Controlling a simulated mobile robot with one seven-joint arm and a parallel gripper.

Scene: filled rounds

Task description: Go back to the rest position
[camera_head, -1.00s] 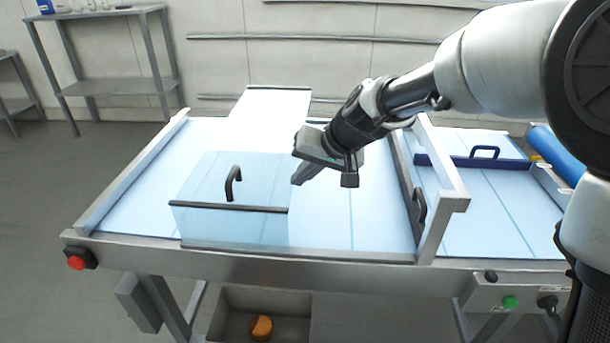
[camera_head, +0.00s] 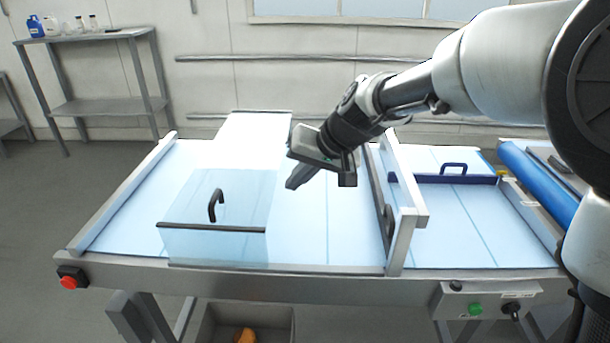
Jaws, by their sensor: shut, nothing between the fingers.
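My gripper (camera_head: 293,184) is in the middle of the head view, at the end of my arm, which reaches in from the right. It is shut and empty. It appears above the work table (camera_head: 330,277), just right of a clear box-like cover (camera_head: 215,245) with a black handle (camera_head: 215,205). I cannot tell exactly how high the fingers are above the surface.
An upright metal frame (camera_head: 404,235) divides the table, right of my gripper. Beyond it are a blue-edged pusher (camera_head: 455,178) and a blue roller (camera_head: 540,183). A red button (camera_head: 68,282) is at the front left corner. A grey bin (camera_head: 275,322) holding an orange item (camera_head: 245,335) sits below. A shelf (camera_head: 105,105) stands behind left.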

